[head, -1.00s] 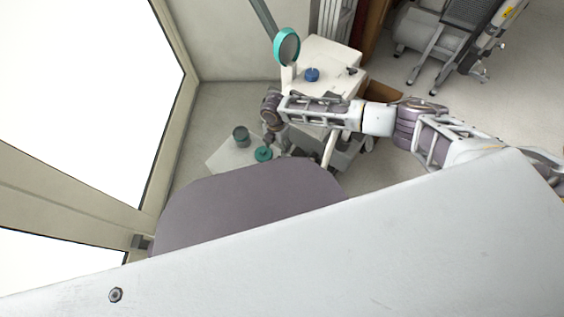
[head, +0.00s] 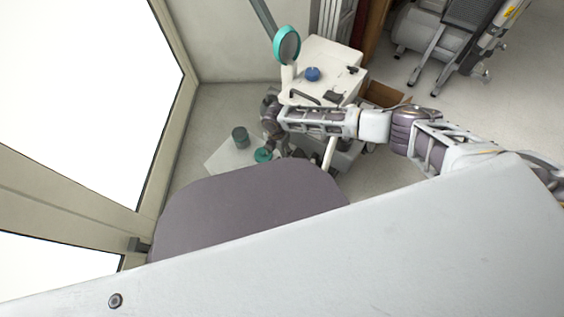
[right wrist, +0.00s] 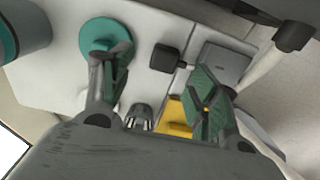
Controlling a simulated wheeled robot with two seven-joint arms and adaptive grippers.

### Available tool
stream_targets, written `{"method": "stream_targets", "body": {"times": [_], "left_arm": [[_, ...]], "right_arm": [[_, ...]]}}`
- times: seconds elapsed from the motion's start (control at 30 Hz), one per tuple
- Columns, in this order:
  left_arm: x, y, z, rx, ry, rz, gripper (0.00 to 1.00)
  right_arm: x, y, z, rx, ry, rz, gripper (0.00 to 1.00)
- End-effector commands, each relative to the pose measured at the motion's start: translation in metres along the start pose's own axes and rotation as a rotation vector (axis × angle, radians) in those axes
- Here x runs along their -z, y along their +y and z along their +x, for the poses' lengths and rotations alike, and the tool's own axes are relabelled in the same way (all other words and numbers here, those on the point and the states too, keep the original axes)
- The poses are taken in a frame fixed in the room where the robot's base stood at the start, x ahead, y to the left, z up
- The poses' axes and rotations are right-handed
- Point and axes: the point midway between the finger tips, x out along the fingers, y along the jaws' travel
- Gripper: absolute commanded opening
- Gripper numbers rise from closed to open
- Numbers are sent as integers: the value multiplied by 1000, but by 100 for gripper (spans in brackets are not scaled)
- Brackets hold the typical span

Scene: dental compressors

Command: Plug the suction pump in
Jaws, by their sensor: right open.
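My right gripper (right wrist: 158,78) is open, with its green-padded fingers apart and nothing held between them. A small black block (right wrist: 165,58), perhaps a plug, lies on the white surface beyond the fingertips, apart from them. Right of it is a grey rectangular piece (right wrist: 222,64), perhaps a socket; I cannot tell. A yellow part (right wrist: 176,118) shows below, partly hidden by the right finger. In the head view the right gripper (head: 284,151) is low beside the white cabinet, its fingertips hard to make out. I cannot identify the suction pump for sure. My left gripper is not in view.
A green disc (right wrist: 104,36) lies by the left finger; a teal cylinder (right wrist: 22,28) stands farther left. The white cabinet (head: 322,62) carries a blue knob (head: 312,74). A mauve padded surface (head: 240,205) lies in front of the gripper. An open cardboard box (head: 385,94) is right.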

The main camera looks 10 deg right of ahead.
Motion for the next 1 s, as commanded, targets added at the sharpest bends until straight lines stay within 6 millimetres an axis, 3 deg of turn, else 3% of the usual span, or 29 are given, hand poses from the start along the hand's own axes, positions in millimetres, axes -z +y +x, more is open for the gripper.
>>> {"method": "stream_targets", "body": {"times": [1.0], "left_arm": [[-14, -3, 27, -39, 36, -1, 0]], "right_arm": [[-1, -7, 52, 1, 0, 0, 61]]}}
